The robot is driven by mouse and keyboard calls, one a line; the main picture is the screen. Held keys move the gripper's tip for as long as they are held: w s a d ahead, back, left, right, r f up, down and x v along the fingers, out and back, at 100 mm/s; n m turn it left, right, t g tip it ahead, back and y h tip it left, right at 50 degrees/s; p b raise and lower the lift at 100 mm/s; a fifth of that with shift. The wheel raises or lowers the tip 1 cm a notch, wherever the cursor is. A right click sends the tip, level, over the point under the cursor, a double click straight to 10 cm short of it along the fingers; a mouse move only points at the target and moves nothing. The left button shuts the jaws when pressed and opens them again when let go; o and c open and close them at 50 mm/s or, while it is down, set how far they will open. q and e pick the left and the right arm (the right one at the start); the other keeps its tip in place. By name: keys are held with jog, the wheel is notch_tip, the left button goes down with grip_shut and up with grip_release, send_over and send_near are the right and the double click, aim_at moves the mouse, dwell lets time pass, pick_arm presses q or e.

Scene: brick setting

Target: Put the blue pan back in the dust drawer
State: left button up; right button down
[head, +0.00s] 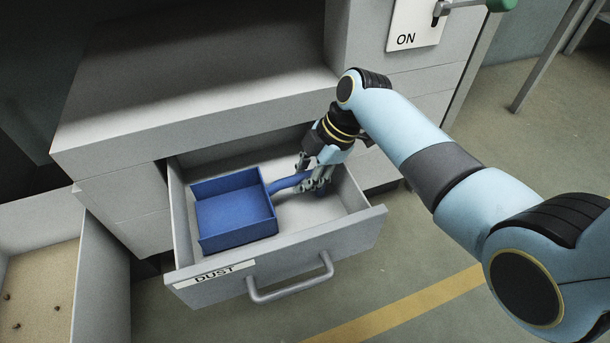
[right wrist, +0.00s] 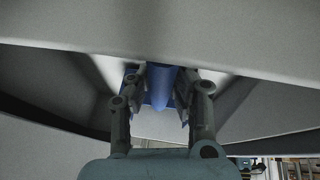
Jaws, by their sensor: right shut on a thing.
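The blue pan (head: 235,208) is inside the open drawer labelled DUST (head: 300,265), at the drawer's left side. Its tray faces up and its handle (head: 287,182) points right. My right gripper (head: 318,182) reaches into the drawer and is shut on the handle. In the right wrist view the blue handle (right wrist: 161,85) shows between the two fingers of the right gripper (right wrist: 162,105). Whether the pan's underside touches the drawer floor I cannot tell. My left gripper is not in view.
The grey cabinet top (head: 200,90) overhangs the back of the drawer. The drawer's handle (head: 290,285) sticks out at the front. Another open drawer (head: 95,270) with a tan bottom is at the lower left. An ON sign (head: 415,25) is at the upper right.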

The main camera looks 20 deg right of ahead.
jog(key=shift+f+b, duration=0.35)
jog(key=shift+f, duration=0.25)
jog(key=c, duration=1.2)
grip_release()
jog(key=shift+r, duration=0.1)
